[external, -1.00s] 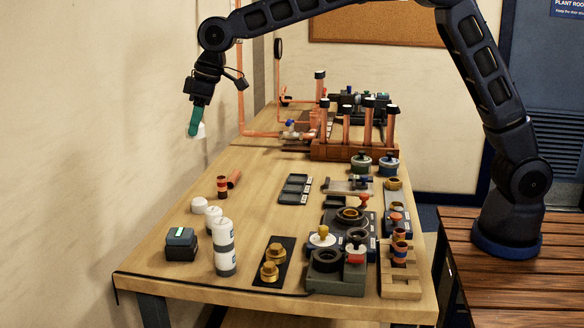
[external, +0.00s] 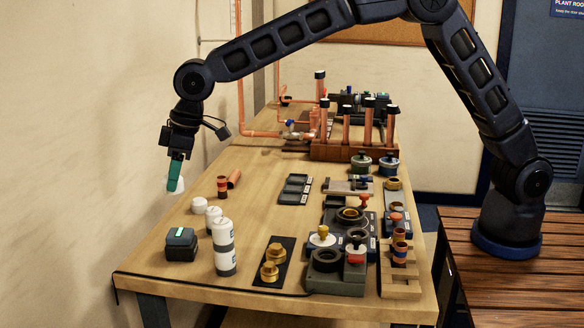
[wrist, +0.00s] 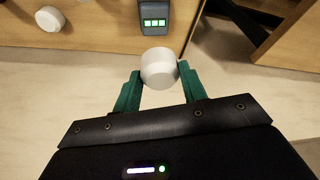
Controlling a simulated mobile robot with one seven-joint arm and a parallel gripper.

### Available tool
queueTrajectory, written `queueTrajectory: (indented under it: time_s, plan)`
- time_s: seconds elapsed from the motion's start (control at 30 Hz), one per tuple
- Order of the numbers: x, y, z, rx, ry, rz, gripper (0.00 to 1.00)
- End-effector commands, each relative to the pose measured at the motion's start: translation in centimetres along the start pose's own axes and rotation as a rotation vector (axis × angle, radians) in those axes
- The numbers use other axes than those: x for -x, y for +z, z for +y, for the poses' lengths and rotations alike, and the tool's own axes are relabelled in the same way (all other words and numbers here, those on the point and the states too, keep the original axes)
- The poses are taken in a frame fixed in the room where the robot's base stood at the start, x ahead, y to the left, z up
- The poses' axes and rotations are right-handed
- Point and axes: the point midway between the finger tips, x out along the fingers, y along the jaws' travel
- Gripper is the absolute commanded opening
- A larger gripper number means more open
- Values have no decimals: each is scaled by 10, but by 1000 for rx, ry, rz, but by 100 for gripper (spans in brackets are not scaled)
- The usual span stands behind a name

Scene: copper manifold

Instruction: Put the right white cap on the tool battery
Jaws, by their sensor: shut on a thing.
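My gripper (external: 175,174) is shut on a white cap (external: 177,186), held in the air left of the table and beyond the tool battery in the external view. In the wrist view, the cap (wrist: 159,68) sits between the teal fingertips (wrist: 158,80). The tool battery (external: 181,245) is a dark block with a green light, upright at the table's left front. Its dark face with lit green bars (wrist: 154,20) shows just above the held cap in the wrist view. Another white cap (external: 199,204) stands on the table behind the battery.
A white bottle with a grey band (external: 224,248) stands right of the battery, with a small white-topped item (external: 212,216) behind it. Brass fittings (external: 270,271) lie on a black mat further right. The wall (external: 80,150) is to the left.

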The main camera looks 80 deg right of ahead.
Motion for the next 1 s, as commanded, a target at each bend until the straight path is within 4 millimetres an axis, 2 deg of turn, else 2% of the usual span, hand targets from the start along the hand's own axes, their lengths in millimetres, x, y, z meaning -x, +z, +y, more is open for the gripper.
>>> queueTrajectory:
  time_s: [0.1,0.3,0.57,0.8,1.0]
  plan:
    - [-26,9,0,0,0,-4,20]
    - [-53,17,0,0,0,-2,20]
    - [-67,21,0,0,1,-2,20]
    - [-97,31,1,0,1,-2,20]
    - [-99,31,1,0,1,-1,20]
